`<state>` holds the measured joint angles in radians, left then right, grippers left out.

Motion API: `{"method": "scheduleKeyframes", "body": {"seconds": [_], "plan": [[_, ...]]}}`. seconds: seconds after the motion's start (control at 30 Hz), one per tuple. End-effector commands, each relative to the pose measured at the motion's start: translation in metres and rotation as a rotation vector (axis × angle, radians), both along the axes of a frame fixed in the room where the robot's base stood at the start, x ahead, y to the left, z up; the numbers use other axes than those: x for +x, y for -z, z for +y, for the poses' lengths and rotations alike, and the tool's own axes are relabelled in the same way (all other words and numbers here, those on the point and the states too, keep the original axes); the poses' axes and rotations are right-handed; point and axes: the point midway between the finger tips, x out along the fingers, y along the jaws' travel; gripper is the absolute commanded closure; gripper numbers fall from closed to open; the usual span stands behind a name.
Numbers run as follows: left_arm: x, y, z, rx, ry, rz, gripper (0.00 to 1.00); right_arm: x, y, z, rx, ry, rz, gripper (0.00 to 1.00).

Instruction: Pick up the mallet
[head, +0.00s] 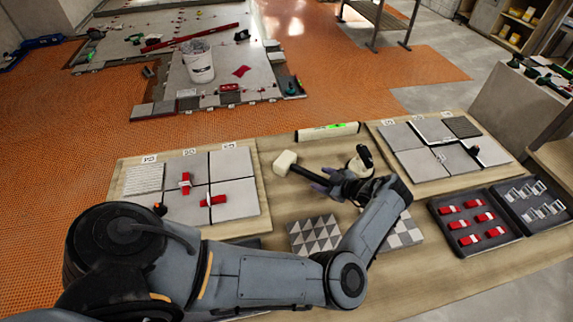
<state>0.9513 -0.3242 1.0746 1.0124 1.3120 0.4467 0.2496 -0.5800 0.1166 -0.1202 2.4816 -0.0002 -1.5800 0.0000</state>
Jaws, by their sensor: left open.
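The mallet (285,163) lies on the wooden table near its middle, with a pale block head at the upper left and a dark handle slanting down to the right. My left gripper (326,180) is at the handle's lower right end, with its fingers open around or just above the handle. I cannot tell whether the fingers touch it. The end of the handle is hidden by the gripper. My right gripper is not in view.
A tile board (262,217) with red wedges lies left, another tile board (375,127) right. A level (328,131) lies behind the mallet, a black-and-white tool (364,157) beside my gripper. Patterned tiles (314,233) lie in front. A dark tray (442,226) holds red wedges.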

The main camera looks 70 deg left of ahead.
Motion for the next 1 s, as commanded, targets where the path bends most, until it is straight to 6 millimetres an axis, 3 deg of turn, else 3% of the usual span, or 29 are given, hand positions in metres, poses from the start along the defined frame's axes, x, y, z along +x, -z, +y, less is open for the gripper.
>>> {"method": "scheduleKeyframes", "body": {"seconds": [0.43,0.73,1.0], "plan": [[-0.018,0.016,0.041,0.001,-0.001,0.001,0.40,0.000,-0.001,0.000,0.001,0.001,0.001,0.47],[-0.019,0.018,0.045,0.000,0.000,-0.001,0.40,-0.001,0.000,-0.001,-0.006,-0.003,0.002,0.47],[-0.019,0.018,0.045,0.000,0.000,-0.001,0.81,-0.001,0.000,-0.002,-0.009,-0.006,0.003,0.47]]}}
